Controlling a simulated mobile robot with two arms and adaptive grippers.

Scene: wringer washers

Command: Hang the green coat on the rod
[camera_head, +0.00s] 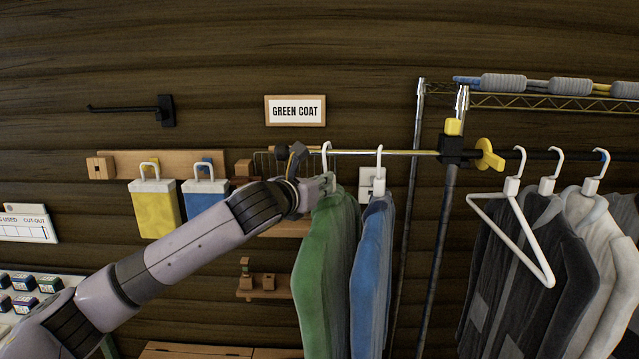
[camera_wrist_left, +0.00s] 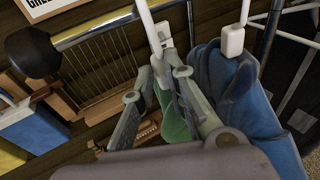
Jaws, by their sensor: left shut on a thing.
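The green coat (camera_head: 322,255) hangs upright on a white hanger below the brass rod (camera_head: 400,153). The hanger's hook (camera_head: 327,153) is at the rod near its left end; whether it bears on the rod I cannot tell. My left gripper (camera_head: 322,182) is shut on the hanger's neck, just above the coat's shoulders. In the left wrist view the fingers (camera_wrist_left: 165,85) close around the white hanger stem (camera_wrist_left: 150,25), with a bit of green coat (camera_wrist_left: 172,118) between them. My right gripper is not in view.
A blue coat (camera_head: 372,265) hangs on the rod close to the right. A sign reading GREEN COAT (camera_head: 295,111) is on the wall above. A yellow clamp (camera_head: 488,154) and metal posts stand right, with an empty white hanger (camera_head: 510,230) and dark garments beyond.

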